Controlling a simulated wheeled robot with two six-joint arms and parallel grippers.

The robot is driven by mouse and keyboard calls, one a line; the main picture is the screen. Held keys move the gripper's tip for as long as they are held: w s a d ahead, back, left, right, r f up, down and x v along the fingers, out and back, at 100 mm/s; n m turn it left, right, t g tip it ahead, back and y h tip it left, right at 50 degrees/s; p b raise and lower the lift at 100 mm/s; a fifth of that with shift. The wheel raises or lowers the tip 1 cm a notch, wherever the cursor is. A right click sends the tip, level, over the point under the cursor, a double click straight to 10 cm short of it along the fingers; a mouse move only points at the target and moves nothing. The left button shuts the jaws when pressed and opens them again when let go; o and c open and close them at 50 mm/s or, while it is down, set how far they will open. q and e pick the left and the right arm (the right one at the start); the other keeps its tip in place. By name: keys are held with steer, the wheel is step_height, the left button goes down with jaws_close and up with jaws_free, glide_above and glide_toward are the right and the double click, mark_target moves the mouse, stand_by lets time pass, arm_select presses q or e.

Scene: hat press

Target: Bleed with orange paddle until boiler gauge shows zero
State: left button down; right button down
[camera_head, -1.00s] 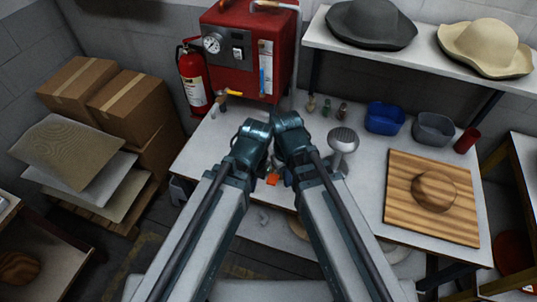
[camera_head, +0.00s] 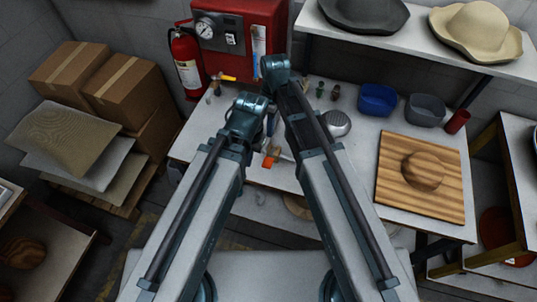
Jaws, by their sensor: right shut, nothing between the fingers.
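The red boiler (camera_head: 237,16) stands at the back of the table. Its round white gauge (camera_head: 205,27) shows at its upper left, too small to read. A small yellow-orange handle (camera_head: 228,78) sticks out below the boiler's front, apart from my arms; it looks like the paddle. My right arm reaches up near the boiler's lower right. My right gripper (camera_head: 271,124) is partly hidden between the arms and is shut and empty. My left arm ends lower, over the table's left part; its fingers are hidden behind its wrist.
An orange block-like piece (camera_head: 270,161) lies low between my arms. A red extinguisher (camera_head: 187,62) stands left of the boiler. Cartons (camera_head: 125,88) stand at left.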

mark_target(268, 162)
steer(key=f+b, duration=0.4)
steer(key=s+f+b, duration=0.1)
steer(key=f+b, duration=0.4)
steer(key=s+f+b, duration=0.1)
steer(key=f+b, duration=0.4)
steer(key=shift+a, duration=0.35)
